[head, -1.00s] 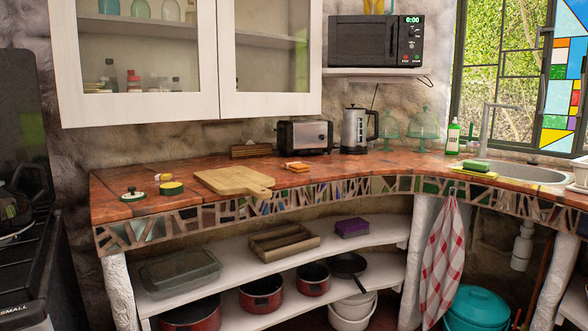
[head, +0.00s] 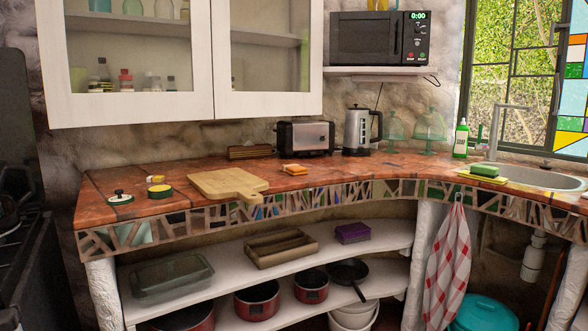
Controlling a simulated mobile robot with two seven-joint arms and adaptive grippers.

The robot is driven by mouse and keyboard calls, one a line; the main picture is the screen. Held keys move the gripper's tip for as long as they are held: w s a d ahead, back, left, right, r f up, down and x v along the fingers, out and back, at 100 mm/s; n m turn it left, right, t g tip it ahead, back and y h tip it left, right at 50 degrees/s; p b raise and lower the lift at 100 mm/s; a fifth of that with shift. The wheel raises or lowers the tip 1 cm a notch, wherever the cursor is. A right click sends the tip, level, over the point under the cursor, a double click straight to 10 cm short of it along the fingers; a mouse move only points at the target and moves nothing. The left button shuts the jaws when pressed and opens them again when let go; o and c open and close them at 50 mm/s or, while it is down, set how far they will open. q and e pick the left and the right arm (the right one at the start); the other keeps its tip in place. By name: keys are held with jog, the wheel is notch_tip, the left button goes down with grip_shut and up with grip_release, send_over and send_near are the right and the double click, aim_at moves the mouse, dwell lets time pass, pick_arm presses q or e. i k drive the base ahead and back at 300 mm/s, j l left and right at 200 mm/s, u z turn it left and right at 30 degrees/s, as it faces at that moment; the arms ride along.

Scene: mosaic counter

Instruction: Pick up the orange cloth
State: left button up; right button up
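A folded orange cloth (head: 295,169) lies flat on the red-brown counter (head: 330,172), in front of the toaster and to the right of the wooden cutting board. Nothing covers it. Neither of my grippers shows in the head view.
The cutting board (head: 228,185), toaster (head: 305,137) and kettle (head: 358,131) stand near the cloth. A microwave (head: 380,38) and a white cabinet (head: 130,60) hang above. Shelves (head: 300,250) below hold pans. A checked towel (head: 449,262) hangs at the right. The counter right of the cloth is clear.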

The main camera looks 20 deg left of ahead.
aim_at(294, 170)
jog(key=i+l+u, duration=0.35)
jog(key=i+l, duration=0.6)
